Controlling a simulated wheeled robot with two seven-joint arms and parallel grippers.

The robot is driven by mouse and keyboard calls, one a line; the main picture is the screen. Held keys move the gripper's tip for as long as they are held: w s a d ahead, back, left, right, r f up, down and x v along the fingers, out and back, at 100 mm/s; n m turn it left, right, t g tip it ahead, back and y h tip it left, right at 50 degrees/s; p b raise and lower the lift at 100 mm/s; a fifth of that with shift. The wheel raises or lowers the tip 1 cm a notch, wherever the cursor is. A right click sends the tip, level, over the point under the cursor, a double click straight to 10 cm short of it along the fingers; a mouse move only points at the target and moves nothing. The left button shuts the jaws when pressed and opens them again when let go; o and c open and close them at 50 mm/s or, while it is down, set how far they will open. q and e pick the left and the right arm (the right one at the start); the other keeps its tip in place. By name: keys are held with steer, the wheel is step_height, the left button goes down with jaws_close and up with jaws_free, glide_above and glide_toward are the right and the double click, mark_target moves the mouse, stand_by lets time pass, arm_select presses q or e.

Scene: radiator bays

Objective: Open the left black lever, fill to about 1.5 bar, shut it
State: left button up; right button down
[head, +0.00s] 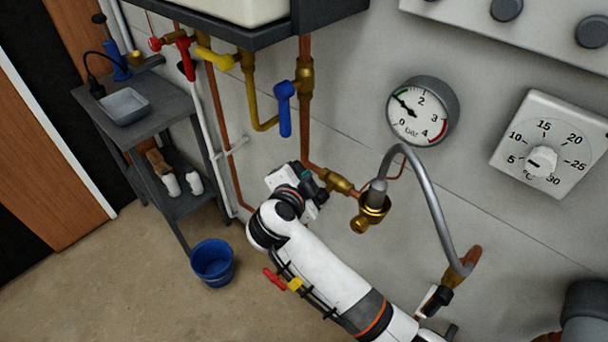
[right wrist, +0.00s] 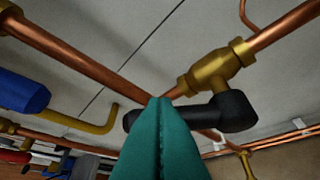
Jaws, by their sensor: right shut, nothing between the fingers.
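The left brass valve (head: 338,182) sits on the copper pipe under the boiler, at the left end of the grey filling hose (head: 432,195). Its black lever (right wrist: 233,110) shows in the right wrist view, running left behind my fingertips at an angle to the pipe. My right gripper (head: 312,185) is shut and empty beside this valve; its teal fingers (right wrist: 160,125) overlap the lever in the picture, and I cannot tell whether they touch it. The round pressure gauge (head: 418,112) has its needle near 1 bar. My left gripper is not in view.
A blue lever (head: 285,105), a yellow lever (head: 215,57) and a red lever (head: 187,55) hang under the boiler. A dark lever-like part (head: 437,300) is near the hose's right end. A blue bucket (head: 212,262) and a grey shelf table (head: 170,110) stand left.

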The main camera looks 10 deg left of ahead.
steer(key=p+v, duration=0.9)
steer(key=v, duration=0.3)
stand_by(6.8)
